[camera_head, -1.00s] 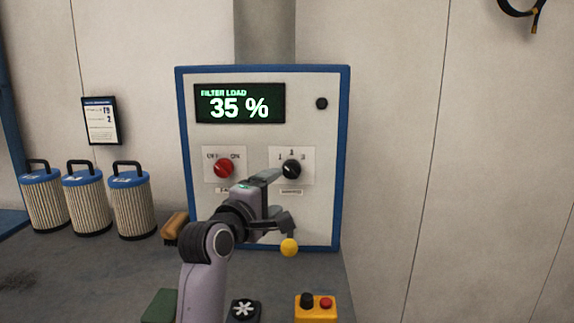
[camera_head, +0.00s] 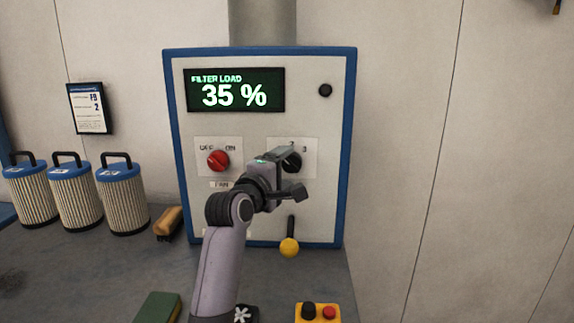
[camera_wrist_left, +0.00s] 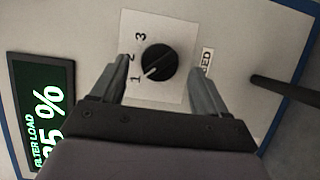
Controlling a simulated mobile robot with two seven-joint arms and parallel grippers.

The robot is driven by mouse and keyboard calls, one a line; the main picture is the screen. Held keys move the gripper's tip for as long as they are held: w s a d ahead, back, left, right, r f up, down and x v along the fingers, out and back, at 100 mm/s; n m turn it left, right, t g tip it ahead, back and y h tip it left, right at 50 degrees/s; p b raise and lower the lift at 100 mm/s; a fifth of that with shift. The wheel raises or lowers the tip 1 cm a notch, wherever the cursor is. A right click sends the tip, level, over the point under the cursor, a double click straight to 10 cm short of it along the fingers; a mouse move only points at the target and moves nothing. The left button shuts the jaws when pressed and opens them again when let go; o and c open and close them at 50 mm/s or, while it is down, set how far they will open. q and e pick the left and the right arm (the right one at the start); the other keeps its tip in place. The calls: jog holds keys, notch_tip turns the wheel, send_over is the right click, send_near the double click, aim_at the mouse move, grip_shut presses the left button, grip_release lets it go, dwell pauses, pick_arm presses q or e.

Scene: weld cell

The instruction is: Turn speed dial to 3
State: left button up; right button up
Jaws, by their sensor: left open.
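The black speed dial (camera_head: 291,162) is on the right of the control panel (camera_head: 318,215), partly hidden by my left gripper in the head view. In the left wrist view the dial (camera_wrist_left: 160,63) sits on a white plate marked 1, 2 and 3. Its white pointer line is toward the 1. My left gripper (camera_head: 294,172) is in front of the dial. In the left wrist view its two fingers (camera_wrist_left: 158,80) are open, one on each side of the dial, with gaps showing. I cannot tell if the tips reach the dial's depth. My right gripper is not in view.
A red OFF/ON knob (camera_head: 218,160) is left of the dial, and a screen (camera_head: 235,90) above reads 35 %. A lever with a yellow ball (camera_head: 289,248) hangs below the gripper. Filter cartridges (camera_head: 123,200) stand at left, and a yellow button box (camera_head: 317,313) is in front.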

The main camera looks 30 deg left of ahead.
pick_arm(q)
jog(key=shift+w+a, duration=0.1)
jog(key=shift+w, duration=0.85)
jog(key=shift+c, duration=0.3)
jog(key=c, duration=1)
